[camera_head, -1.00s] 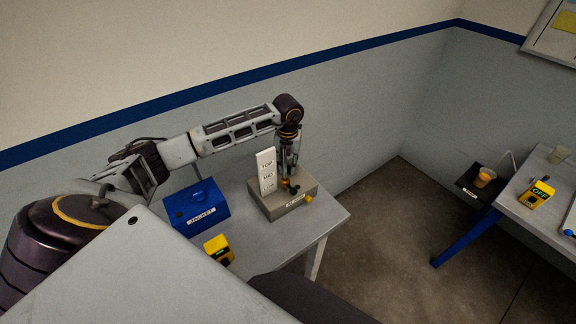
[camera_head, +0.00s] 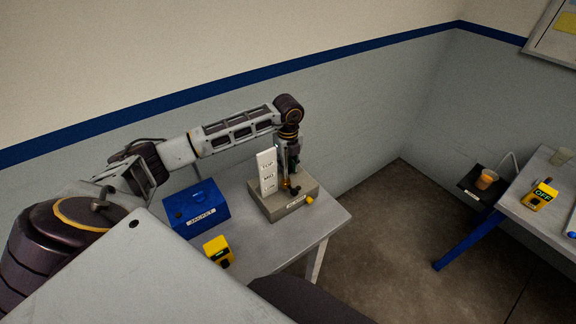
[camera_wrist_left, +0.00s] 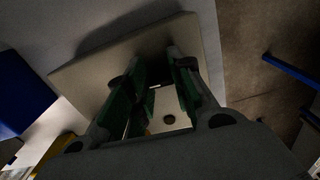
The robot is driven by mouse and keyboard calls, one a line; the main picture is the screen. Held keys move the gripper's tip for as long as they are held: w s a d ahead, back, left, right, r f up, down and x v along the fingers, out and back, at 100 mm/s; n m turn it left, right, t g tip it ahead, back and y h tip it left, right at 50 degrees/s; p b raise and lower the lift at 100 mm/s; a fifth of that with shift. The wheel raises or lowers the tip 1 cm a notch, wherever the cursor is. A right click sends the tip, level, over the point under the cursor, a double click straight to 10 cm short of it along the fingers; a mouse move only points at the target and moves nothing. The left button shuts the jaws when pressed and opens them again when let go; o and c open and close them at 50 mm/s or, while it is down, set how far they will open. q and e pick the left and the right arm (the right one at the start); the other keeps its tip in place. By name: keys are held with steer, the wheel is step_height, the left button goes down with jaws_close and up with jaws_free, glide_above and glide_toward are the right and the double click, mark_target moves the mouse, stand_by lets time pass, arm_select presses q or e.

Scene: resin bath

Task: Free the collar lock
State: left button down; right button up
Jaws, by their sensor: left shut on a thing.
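The collar stand has a grey-beige base (camera_head: 272,208) on the table. A white plate (camera_head: 266,172) marked with TOP, MID and a lower line stands upright on it. A small brass-coloured part (camera_head: 286,183) and a dark knob (camera_head: 295,189) show beside the plate. A yellow knob (camera_head: 310,200) sits at the base's front right. My left gripper (camera_head: 288,172) points down beside the plate. In the left wrist view its green-padded fingers (camera_wrist_left: 160,88) are above the base (camera_wrist_left: 85,77), around the post area. It is shut on the collar, mostly hidden by the fingers. My right gripper is out of view.
A blue box labelled JACKET (camera_head: 196,205) and a yellow device (camera_head: 218,251) stand left of the base. At the right, a cup of orange liquid (camera_head: 487,179) is on a black plate by another table, with a yellow OFF device (camera_head: 541,196). Open floor separates the tables.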

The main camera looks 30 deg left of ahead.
arm_select(q)
steer(key=shift+r+n, duration=0.1)
steer(key=shift+n, duration=0.4)
steer(key=c, duration=1.2)
jaws_free()
steer(key=shift+c, duration=0.2)
step_height(320, 180, up, 12)
steer(key=shift+d, duration=0.1)
